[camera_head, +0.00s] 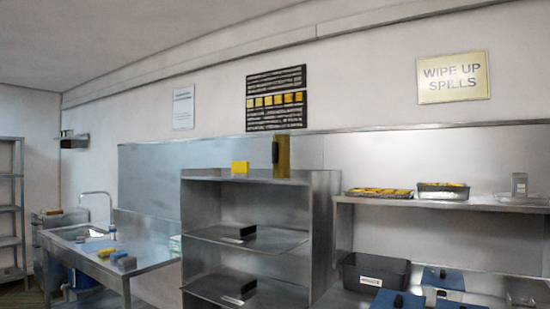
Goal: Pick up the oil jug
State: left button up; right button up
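A tall amber-brown container (283,157) with a dark strip on its left side stands upright on top of the steel shelf unit (325,215), near its right end. It looks like the oil jug, but it is small in view and I cannot be sure. Neither of my grippers shows in the head view, and nothing is touching the container.
A yellow block (240,168) sits left of the container. A steel sink table (150,257) stands at left. At right, a wall shelf (460,205) holds a basket (379,193), a tray (443,196) and a clear container (519,185), above a black bin (374,274) and blue-lidded items (443,278).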

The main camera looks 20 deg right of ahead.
aim_at(281, 139)
jog(key=z, duration=0.65)
jog(key=i+j+z, duration=0.2)
jog(key=i, duration=0.15)
jog(key=i+z, duration=0.2)
jog(key=i+j, duration=0.05)
jog(key=i, duration=0.05)
